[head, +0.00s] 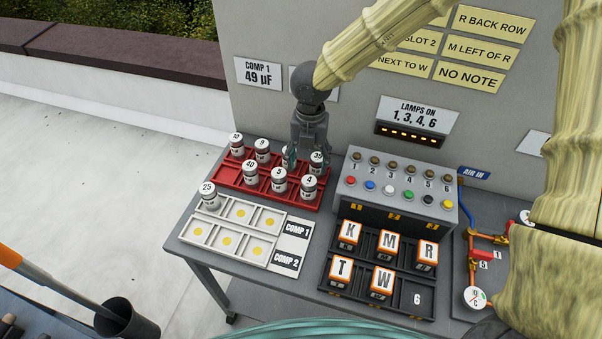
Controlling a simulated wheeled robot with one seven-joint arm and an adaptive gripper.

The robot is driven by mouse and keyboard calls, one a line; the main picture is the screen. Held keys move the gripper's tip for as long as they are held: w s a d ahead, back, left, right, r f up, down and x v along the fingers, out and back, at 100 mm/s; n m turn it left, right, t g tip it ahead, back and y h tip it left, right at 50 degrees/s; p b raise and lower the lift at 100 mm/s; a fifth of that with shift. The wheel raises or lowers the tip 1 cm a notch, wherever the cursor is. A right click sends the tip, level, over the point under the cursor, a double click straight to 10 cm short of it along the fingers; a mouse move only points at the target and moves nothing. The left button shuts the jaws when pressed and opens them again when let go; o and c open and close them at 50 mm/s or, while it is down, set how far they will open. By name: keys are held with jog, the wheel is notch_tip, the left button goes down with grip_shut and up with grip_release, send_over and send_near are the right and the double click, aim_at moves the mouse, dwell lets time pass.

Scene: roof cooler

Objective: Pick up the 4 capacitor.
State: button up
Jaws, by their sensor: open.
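The capacitor marked 4 (309,188) is a small white-topped can with a dark band. It stands upright at the front right of the red tray (228,181). My gripper (303,157) points down over the back right of the tray, behind capacitor 4 in the picture. Capacitors marked 3 (279,179) and 40 (250,172) stand to the left of capacitor 4.
Capacitors 10 (237,145) and 9 (262,150) stand in the back row. A white tray (205,237) in front holds capacitor 25 (209,196); its other compartments show yellow dots. A grey button box (400,180) stands close on the right, with a lettered-block tray (398,300) in front.

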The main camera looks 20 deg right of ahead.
aim_at(309, 181)
jog(key=s, duration=0.1)
jog(key=s+f, duration=0.1)
jog(key=s, duration=0.2)
jog(key=shift+s+a+f+p, duration=0.1)
jog(key=shift+s+f+p, duration=0.1)
jog(key=shift+f+p, duration=0.2)
jog(key=w+f, duration=0.1)
jog(key=f, duration=0.1)
jog(key=w+f+p, duration=0.1)
jog(key=f, duration=0.1)
jog(key=w+f+p, duration=0.1)
jog(key=w+f, duration=0.1)
jog(key=shift+f, duration=0.3)
jog(key=shift+s+f, duration=0.15)
jog(key=shift+s+r, duration=0.25)
jog(key=shift+s, duration=0.3)
jog(key=shift+s+r, duration=0.45)
jog(key=shift+s, duration=0.35)
jog(key=shift+c, duration=1.3)
jog(key=shift+s+r, duration=0.2)
jog(key=shift+s, duration=0.1)
jog(key=c, duration=0.3)
jog(key=shift+w+f, duration=0.2)
jog(key=shift+w, duration=0.05)
jog(key=c, duration=0.4)
jog(key=shift+w+f, duration=0.6)
jog(key=shift+w, duration=0.2)
jog(key=shift+c, duration=1.1)
jog(key=shift+s+r, duration=0.2)
